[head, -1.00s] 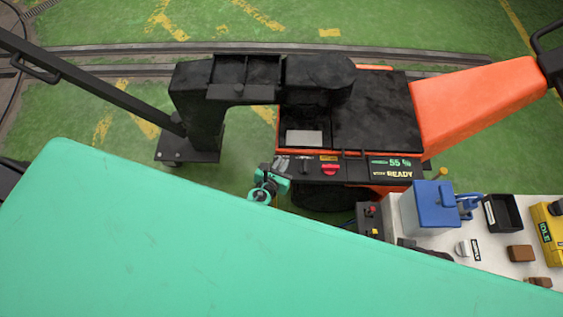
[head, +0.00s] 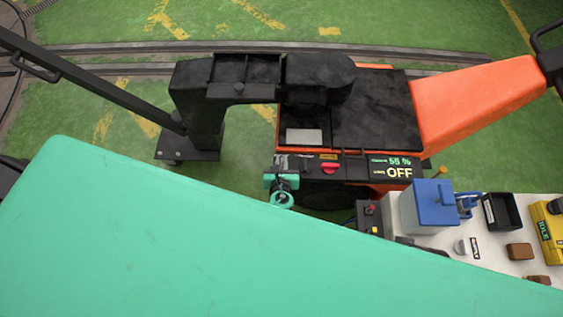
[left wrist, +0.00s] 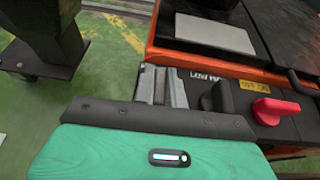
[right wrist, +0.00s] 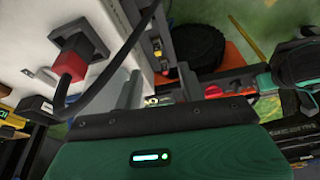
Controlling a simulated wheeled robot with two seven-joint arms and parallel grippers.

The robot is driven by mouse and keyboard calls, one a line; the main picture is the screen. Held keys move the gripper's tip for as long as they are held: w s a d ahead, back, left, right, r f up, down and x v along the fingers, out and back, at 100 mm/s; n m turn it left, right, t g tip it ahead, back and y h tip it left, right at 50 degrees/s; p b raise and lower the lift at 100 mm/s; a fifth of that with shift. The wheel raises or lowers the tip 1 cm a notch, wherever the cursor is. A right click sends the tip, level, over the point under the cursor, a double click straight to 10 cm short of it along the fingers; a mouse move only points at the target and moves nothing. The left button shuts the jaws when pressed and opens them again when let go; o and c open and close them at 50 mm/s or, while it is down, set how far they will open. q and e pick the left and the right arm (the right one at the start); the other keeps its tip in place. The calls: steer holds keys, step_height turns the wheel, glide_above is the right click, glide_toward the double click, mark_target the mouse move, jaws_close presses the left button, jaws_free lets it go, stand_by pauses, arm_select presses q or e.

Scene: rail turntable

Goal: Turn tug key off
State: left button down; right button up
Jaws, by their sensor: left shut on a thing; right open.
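The orange and black tug (head: 375,120) stands ahead with its control panel (head: 350,168) on the near edge. The panel display (head: 399,172) reads "OFF" and 55 %. My left gripper (head: 283,163) is at the panel's left end. Its fingers (left wrist: 160,88) are shut together at the key's place in the left wrist view, and they hide the key. A red knob (head: 330,168) sits to its right and also shows in the left wrist view (left wrist: 276,109). My right gripper (right wrist: 160,88) has its fingers apart and empty; in the head view it is hidden.
A white-topped bench (head: 490,248) stands at the lower right with a blue box (head: 427,208), a black tray (head: 503,211) and a yellow device (head: 551,235). A black cable (right wrist: 120,62) crosses the right wrist view. Green floor (head: 110,110) lies left of the tug.

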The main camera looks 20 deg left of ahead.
arm_select(q)
steer(key=c, duration=1.4)
jaws_free()
steer(key=shift+c, duration=0.2)
steer(key=shift+s+d+r, duration=0.1)
steer(key=shift+s+r, duration=0.05)
steer(key=shift+s, duration=0.15)
steer(key=p+v, duration=0.2)
steer(key=v, duration=1.1)
arm_select(e)
steer(key=shift+g, duration=0.3)
steer(key=x, duration=0.4)
steer(key=shift+s+d+f, duration=0.1)
steer(key=shift+s, duration=0.25)
arm_select(q)
steer(key=shift+s, duration=0.1)
